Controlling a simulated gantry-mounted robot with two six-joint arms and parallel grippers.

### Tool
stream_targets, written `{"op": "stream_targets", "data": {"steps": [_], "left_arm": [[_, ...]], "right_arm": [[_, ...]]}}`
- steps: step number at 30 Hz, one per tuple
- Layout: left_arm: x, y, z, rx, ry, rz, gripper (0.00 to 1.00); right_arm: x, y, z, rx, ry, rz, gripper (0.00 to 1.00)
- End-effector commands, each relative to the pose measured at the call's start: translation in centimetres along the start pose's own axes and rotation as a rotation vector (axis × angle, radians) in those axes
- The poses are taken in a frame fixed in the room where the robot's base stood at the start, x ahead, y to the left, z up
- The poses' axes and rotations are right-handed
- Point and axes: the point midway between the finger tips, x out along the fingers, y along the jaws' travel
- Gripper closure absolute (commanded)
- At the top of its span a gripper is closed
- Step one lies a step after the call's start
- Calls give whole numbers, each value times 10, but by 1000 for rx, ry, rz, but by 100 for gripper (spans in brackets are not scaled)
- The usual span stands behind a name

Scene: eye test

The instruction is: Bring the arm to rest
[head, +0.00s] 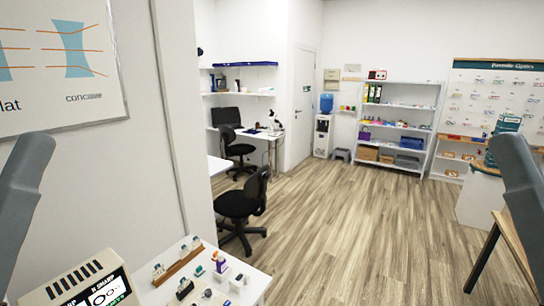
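A grey link of my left arm (24,190) stands at the left edge of the head view, in front of the white wall. A grey link of my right arm (522,185) stands at the right edge. Neither gripper shows in this view, so I cannot see what either one holds.
A white table (258,280) at the bottom left bears small bottles and a wooden rack (178,264). A device with a lit screen (78,285) is beside it. A black chair (243,210) stands beyond. A wooden-edged table (500,245) is at right. The middle floor is clear.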

Motion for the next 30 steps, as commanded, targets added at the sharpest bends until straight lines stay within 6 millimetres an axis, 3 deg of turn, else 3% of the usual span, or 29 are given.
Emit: {"op": "stream_targets", "data": {"steps": [1,9,13,18,30], "left_arm": [[32,0,-29,1,0,-1,50],[131,-1,-120,3,-1,-2,50],[166,-1,-152,4,-2,-2,50],[183,-1,-167,4,-2,-2,50],[181,-1,-165,4,-2,-2,50]], "right_arm": [[32,0,-29,0,-1,0,50],[131,0,-121,0,-1,0,50],[166,1,-153,0,-1,0,50],[183,1,-168,0,-1,0,50],[180,1,-166,0,-2,0,50]]}}
